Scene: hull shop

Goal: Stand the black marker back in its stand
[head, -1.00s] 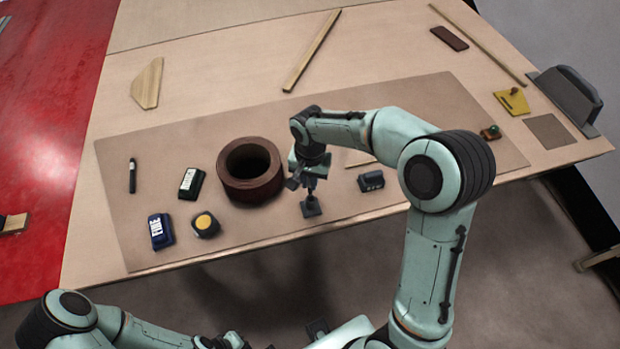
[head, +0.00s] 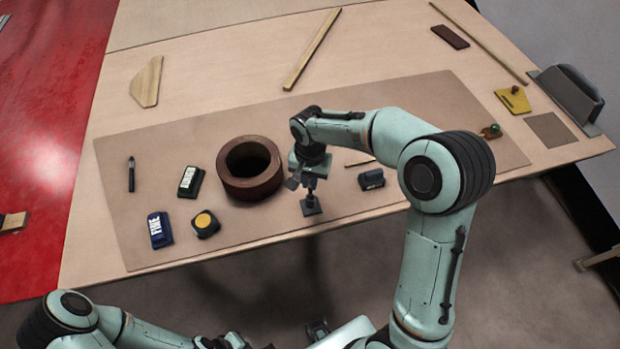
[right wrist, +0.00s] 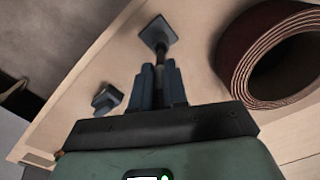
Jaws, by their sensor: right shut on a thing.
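My right gripper (head: 309,180) is shut on the black marker (right wrist: 160,57), a slim dark stick. The marker points down at the stand (head: 311,207), a small dark square base near the table's front edge. In the right wrist view the fingers (right wrist: 159,85) close around the marker, and its far end meets the middle of the square stand (right wrist: 160,31). I cannot tell how deep it sits in the stand. The marker looks close to upright. My left gripper (head: 224,342) is only partly in view at the bottom edge, and its jaws are unclear.
A brown roll (head: 250,170) stands just left of the right gripper. A dark block (head: 371,179) lies to its right. A black pen-like tool (head: 131,175), a black-and-white block (head: 190,182), a blue box (head: 160,230) and a yellow-topped tape measure (head: 205,224) lie further left.

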